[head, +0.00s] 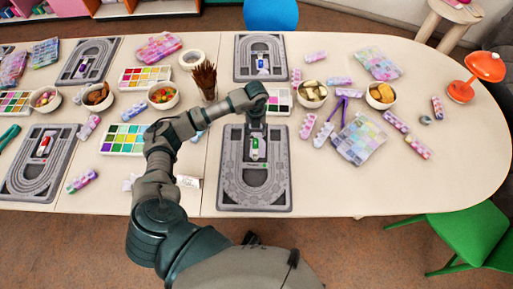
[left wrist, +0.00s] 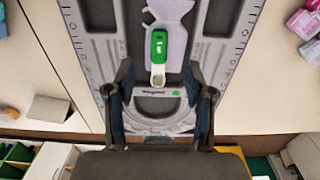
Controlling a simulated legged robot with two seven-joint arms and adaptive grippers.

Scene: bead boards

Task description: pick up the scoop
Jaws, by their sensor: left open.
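A small scoop with a green handle and a whitish end (head: 254,148) lies on the grey bead board (head: 254,198) at the near middle of the table. In the left wrist view the scoop (left wrist: 159,48) lies lengthwise in the middle of the board (left wrist: 104,52), its whitish end towards my gripper. My left gripper (head: 256,128) is over the far part of this board. In the left wrist view its open fingers (left wrist: 158,76) point at the scoop, one to each side, with nothing between them gripped. My right gripper is not in view.
Other bead boards hold similar pieces: a blue one (head: 262,64) behind and a red one (head: 44,146) at left. Bead packs (head: 360,138) lie right. The near right table is clear.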

